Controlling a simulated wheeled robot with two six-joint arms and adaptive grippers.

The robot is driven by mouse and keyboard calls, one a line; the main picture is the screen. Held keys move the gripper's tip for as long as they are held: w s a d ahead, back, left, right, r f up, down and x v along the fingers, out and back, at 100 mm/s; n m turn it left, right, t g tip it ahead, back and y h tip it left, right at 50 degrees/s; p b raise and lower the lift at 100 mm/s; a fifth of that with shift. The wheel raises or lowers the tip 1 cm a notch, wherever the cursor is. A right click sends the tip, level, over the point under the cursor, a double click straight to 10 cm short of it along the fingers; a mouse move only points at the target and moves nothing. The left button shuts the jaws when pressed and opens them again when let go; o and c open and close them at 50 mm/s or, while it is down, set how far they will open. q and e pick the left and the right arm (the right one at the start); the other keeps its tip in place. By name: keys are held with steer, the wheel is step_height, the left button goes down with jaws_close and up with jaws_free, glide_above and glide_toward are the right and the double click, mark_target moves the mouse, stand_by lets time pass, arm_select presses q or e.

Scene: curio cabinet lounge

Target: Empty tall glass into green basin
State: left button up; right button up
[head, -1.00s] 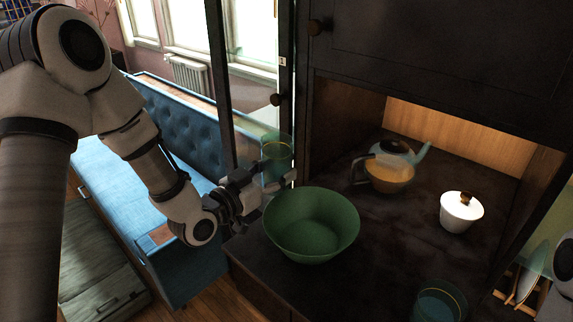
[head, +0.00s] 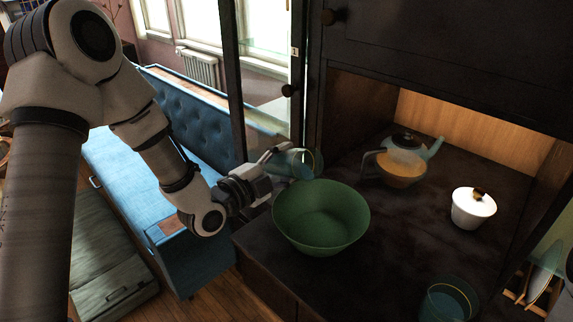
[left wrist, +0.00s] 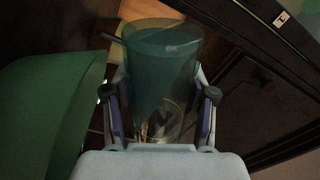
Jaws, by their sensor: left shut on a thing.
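The tall glass (head: 301,164) is greenish and clear, with a gold band. My left gripper (head: 272,168) is shut on it and holds it tilted, mouth to the right, over the left back rim of the green basin. The left wrist view shows the glass (left wrist: 160,72) between the fingers (left wrist: 160,115), with teal content reaching toward its mouth. The green basin (head: 320,222) stands upright on the dark cabinet top. I see no liquid in it, and no stream is visible. It also shows in the left wrist view (left wrist: 45,110), left of the glass.
Another glass (head: 447,300) stands near the front. A dark cabinet door edge (head: 299,90) rises just behind the held glass. A blue sofa (head: 200,110) lies beyond.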

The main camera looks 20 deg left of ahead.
arm_select(q)
steer(key=shift+f, duration=0.1)
steer(key=shift+a, duration=0.1)
steer(key=shift+s+m, duration=0.1)
steer(key=shift+m, duration=0.2)
steer(key=shift+m+b, duration=0.3)
steer(key=shift+b, duration=0.15)
stand_by(0.4)
steer(key=shift+s+f+m+b, duration=0.1)
steer(key=shift+f+m+b, duration=0.05)
steer(key=shift+m+b, duration=0.35)
stand_by(0.5)
steer(key=shift+f+m+b, duration=0.1)
steer(key=shift+m+b, duration=0.25)
steer(key=shift+m, duration=0.05)
stand_by(0.7)
